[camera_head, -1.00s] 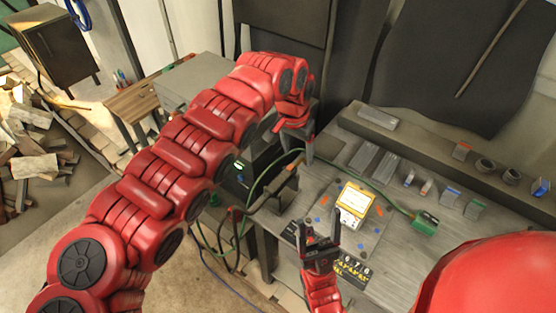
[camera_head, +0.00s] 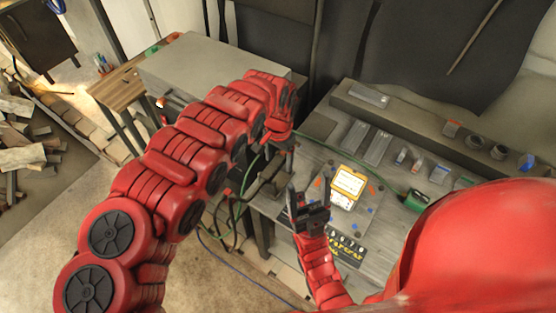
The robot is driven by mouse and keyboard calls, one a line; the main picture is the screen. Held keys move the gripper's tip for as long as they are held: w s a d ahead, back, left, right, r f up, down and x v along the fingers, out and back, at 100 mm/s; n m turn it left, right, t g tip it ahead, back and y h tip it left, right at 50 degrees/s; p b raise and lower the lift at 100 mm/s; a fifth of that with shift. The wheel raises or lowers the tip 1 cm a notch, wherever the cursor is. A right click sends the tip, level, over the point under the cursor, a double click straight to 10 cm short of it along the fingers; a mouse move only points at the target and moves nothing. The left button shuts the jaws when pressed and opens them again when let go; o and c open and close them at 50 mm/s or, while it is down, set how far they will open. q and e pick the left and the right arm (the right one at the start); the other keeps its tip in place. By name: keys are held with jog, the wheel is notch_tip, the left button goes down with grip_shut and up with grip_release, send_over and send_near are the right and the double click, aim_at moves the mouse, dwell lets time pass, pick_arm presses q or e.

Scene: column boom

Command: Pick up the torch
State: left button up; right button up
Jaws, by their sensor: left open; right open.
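A dark, handle-like thing (camera_head: 268,187), which may be the torch, lies at the left edge of the grey workbench, among cables. I cannot make out its shape well. My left gripper (camera_head: 276,153) points down just above it, with its fingers partly hidden by the wrist; it is open, and I see nothing held in it. My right gripper (camera_head: 306,196) is open and empty over the front left of the bench, to the right of the dark thing, with its fingers pointing up in the picture.
A yellow-framed meter (camera_head: 347,187) stands on the workbench (camera_head: 394,244). A green clamp-like piece (camera_head: 415,200) lies right of it with a green cable. Several small blocks line the back. A grey cabinet (camera_head: 213,68) is behind my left arm. Cables hang off the bench's left side.

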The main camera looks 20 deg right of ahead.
pick_arm(q)
jog(key=shift+s+f, duration=0.1)
jog(key=shift+f, duration=0.15)
jog(key=shift+w+d+f+p, duration=0.1)
jog(key=shift+w+f+p, duration=0.1)
jog(key=shift+f+p, duration=0.15)
notch_tip(320, 180, down, 2)
jog(key=shift+w+f+p, duration=0.1)
jog(key=shift+w+p, duration=0.05)
jog(key=shift+p, duration=0.55)
jog(key=shift+f, duration=0.85)
jog(key=shift+w+f, duration=0.15)
jog(key=shift+f, duration=0.3)
jog(key=shift+c, duration=0.3)
grip_shut()
